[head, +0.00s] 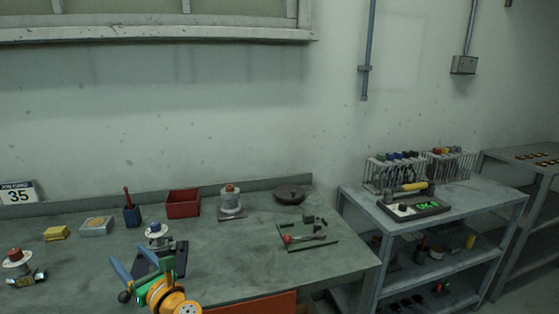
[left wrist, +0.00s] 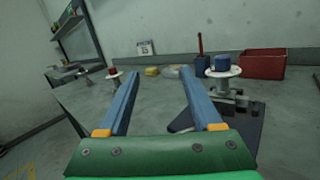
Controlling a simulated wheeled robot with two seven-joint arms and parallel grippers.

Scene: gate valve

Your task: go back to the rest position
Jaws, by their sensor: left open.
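My left gripper (head: 124,252) is open and empty above the front of the workbench (head: 230,265). Its two blue fingers also show wide apart in the left wrist view (left wrist: 158,72), with nothing between them but the bench behind. A valve with a white handwheel and blue top (head: 157,231) stands on a dark plate just behind and right of the gripper. It also shows in the left wrist view (left wrist: 222,72), beyond the right finger and apart from it. The gripper partly hides the dark plate in the head view. My right gripper is not in view.
Red-topped valves stand at the far left (head: 15,257) and back middle (head: 230,200). A red bin (head: 183,204), blue cup (head: 132,216), yellow block (head: 55,233) and dark round dish (head: 290,193) line the back. A grey shelf unit (head: 440,218) stands right, past a gap.

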